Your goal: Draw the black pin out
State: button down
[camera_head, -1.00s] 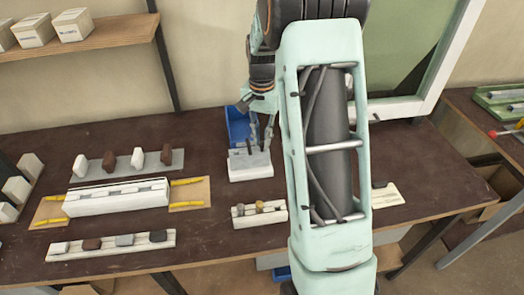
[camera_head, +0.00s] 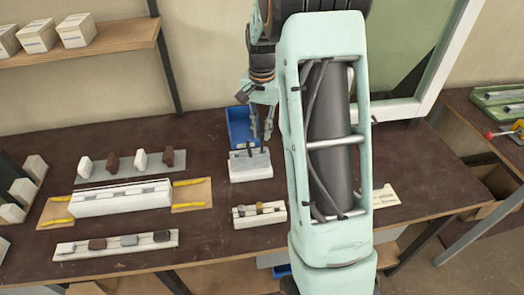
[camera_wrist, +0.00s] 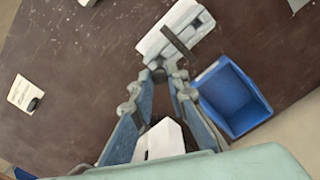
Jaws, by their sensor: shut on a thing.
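A pale block (camera_head: 250,168) stands on the brown bench, and it also shows in the wrist view (camera_wrist: 158,44). A dark bar, the black pin (camera_wrist: 178,42), shows across the block just beyond my fingertips in the wrist view. My gripper (camera_head: 261,140) is low over the block, pointing down. Its fingertips (camera_wrist: 166,73) are close together at the near end of the pin and shut on it. How deep the pin sits in the block I cannot tell. My arm hides part of the bench to the right of the block.
A blue bin (camera_head: 239,125) stands close behind the block. A pale holder (camera_head: 258,216) with small parts is in front. A long white fixture (camera_head: 120,200) and a grey strip with upright pieces are to the left. Bare bench lies between them and the block.

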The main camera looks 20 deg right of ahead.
jog(key=shift+r+p, duration=1.25)
jog(key=shift+r, duration=0.75)
